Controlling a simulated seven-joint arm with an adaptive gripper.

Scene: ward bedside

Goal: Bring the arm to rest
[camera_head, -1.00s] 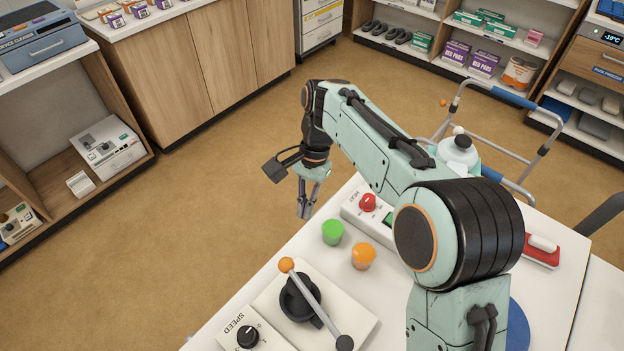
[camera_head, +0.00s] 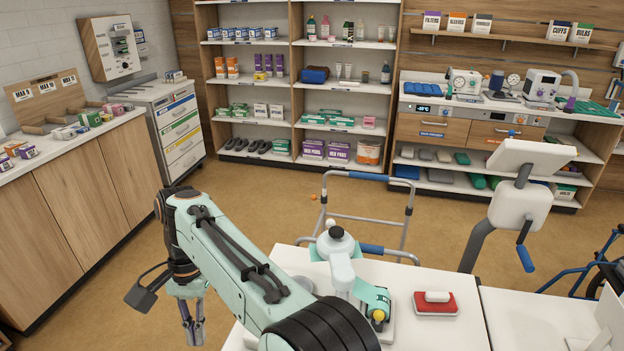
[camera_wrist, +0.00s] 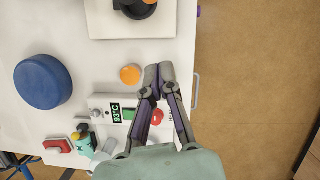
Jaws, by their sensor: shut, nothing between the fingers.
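My gripper (camera_head: 193,328) hangs pointing down at the lower left of the head view, over the floor side of the white table (camera_head: 462,318). It is shut and empty. In the wrist view my gripper (camera_wrist: 160,74) has its fingertips together, seen above the table's edge. They appear beside an orange cup-like piece (camera_wrist: 130,75), and I cannot tell the height between them. A white control box (camera_wrist: 100,103) with a green display and a red knob (camera_wrist: 157,117) lies partly behind the fingers.
A blue round pad (camera_wrist: 43,82) and a dark-handled lever base (camera_wrist: 104,22) are on the table. A red block (camera_head: 436,303) and a white dispenser (camera_head: 342,271) stand there too. A walking frame (camera_head: 372,216) stands behind the table. Open floor (camera_head: 250,195) lies to the left and back.

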